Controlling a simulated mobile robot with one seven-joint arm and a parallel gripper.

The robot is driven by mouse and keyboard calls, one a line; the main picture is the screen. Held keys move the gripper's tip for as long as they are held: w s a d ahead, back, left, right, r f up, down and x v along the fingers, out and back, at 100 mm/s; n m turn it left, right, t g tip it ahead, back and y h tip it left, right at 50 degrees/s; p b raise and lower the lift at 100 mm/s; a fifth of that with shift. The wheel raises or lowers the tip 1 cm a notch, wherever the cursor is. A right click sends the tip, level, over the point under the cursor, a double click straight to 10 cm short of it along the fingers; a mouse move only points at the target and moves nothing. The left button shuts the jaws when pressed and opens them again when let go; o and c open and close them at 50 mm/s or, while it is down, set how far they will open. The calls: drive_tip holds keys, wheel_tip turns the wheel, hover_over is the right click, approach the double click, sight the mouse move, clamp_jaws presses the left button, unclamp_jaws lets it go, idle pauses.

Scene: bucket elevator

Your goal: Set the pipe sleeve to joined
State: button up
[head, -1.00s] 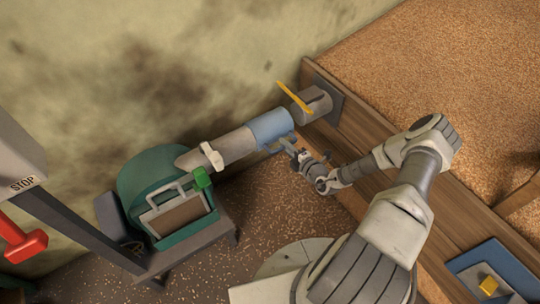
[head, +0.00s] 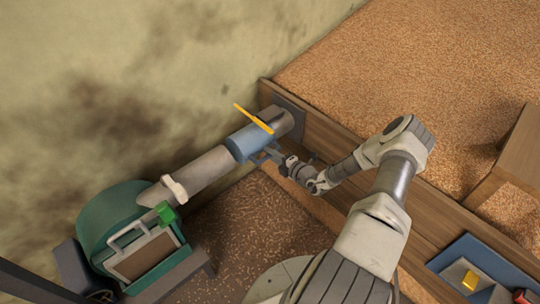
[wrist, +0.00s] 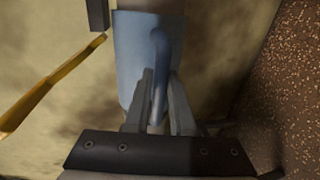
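The pipe sleeve (head: 245,143) is a blue tube on the grey pipe (head: 205,168), at its wall end by the grey stub (head: 280,120). Its upper end meets or overlaps the stub; the exact fit is too small to tell. In the wrist view the sleeve (wrist: 132,60) fills the middle, with a blue handle bar (wrist: 159,65) standing out from it. My gripper (head: 268,156) is at the sleeve's lower right side. In the wrist view my gripper (wrist: 160,85) has its fingers closed on both sides of the handle bar.
A yellow lever (head: 253,118) sticks out over the stub and sleeve; it also shows in the wrist view (wrist: 40,95). A green blower-like machine (head: 120,215) stands at the pipe's lower end. The wooden bin wall (head: 340,150) runs along the right. Open floor lies below the pipe.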

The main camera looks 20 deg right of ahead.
drive_tip(key=o, duration=0.4)
drive_tip(key=shift+c, duration=0.2)
drive_tip(key=p+v, duration=0.4)
drive_tip(key=v, duration=1.3)
drive_tip(key=shift+s, duration=0.2)
drive_tip(key=shift+d, duration=0.15)
